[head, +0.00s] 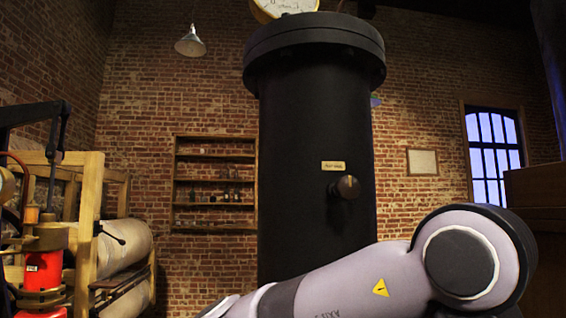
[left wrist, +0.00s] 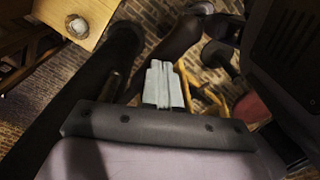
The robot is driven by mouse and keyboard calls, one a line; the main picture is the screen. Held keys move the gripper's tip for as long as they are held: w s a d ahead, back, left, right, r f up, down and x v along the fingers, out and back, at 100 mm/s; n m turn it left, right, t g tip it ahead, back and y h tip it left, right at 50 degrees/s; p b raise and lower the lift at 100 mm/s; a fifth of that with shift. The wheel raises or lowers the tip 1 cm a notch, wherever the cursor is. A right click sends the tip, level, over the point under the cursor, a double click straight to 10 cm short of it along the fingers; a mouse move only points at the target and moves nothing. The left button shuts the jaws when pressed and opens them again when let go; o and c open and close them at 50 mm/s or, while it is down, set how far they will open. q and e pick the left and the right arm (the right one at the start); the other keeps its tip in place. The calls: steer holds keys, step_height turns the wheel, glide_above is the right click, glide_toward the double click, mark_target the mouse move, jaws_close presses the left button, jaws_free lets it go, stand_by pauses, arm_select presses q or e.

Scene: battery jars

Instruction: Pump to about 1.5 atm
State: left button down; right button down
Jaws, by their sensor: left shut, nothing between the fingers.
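A tall black cylinder vessel (head: 315,170) with a wide flange stands in the middle of the head view. A round brass-rimmed gauge (head: 285,8) sits on top of it; the picture's top edge cuts it off, and I cannot read its pointer. A small label plate (head: 333,166) and a round knob (head: 347,187) are on its front. At the left is a red and brass pump-like device (head: 43,268) beside a black lever frame (head: 35,113). My left gripper (left wrist: 165,72) is shut and empty in the left wrist view. My right gripper is not in view.
One of my arm links crosses the lower right of the head view, hiding the vessel's base. A wooden frame (head: 90,200) with pale rolls (head: 125,252) stands left. Wall shelves (head: 215,180) are behind. In the wrist view, dark bars and a wooden board (left wrist: 75,12) lie beyond the fingers.

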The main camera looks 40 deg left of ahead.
arm_select(q)
step_height(320, 180, up, 10)
steer(key=p, duration=0.8)
steer(key=shift+r, duration=0.1)
steer(key=shift+r, duration=0.1)
step_height(320, 180, up, 4)
steer(key=shift+f+p, duration=0.1)
steer(key=shift+p, duration=0.3)
